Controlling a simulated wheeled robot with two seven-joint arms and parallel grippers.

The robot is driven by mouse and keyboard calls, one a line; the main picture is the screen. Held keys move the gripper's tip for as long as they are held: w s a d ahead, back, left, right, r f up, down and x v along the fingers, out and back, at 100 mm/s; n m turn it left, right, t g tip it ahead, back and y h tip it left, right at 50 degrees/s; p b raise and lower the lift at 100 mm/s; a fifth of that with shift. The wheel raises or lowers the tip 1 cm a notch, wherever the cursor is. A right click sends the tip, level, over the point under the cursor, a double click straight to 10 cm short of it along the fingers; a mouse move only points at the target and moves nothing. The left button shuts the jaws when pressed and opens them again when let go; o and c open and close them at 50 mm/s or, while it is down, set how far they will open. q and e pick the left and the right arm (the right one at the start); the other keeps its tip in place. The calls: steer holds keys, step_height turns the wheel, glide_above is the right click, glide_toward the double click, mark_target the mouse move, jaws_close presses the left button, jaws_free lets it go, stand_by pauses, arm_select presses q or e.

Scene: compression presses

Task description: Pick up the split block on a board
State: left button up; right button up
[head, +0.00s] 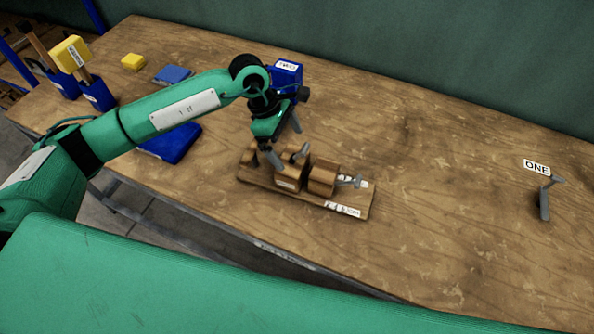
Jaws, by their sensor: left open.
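The split block on a board (322,178) lies on the wooden table near its front edge. It has brown wooden block parts with a gap between them, grey metal handles or screws, and a flat board with a white label at its right end. My left gripper (284,146) hangs over the left part of the block with its grey fingers apart. It looks open and empty. Whether a finger touches the block cannot be told. The gripper hides some of the block's back left. My right gripper is not in view.
A grey tool (545,202) with a label reading ONE stands at the right. A blue tray (172,143), a blue piece (173,75), a yellow block (132,62) and blue holders (98,96) are at the left. The table (450,180) is clear between block and grey tool.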

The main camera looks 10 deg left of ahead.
mark_target(292, 158)
arm_select(q)
steer(key=shift+s+d+f, duration=0.1)
steer(key=shift+d+f, duration=0.2)
steer(key=shift+f, duration=0.35)
steer(key=shift+s+d+f+p, duration=0.1)
steer(key=shift+f+p, duration=0.45)
steer(key=shift+p, duration=0.15)
steer(key=p+x, duration=0.1)
steer(key=x, duration=0.2)
steer(key=shift+f+p, duration=0.2)
steer(key=shift+p, duration=0.15)
steer(key=shift+f, duration=0.5)
steer(key=c, duration=1.5)
steer(key=shift+r, duration=0.15)
steer(key=shift+c, duration=1.3)
steer(key=shift+r, duration=0.15)
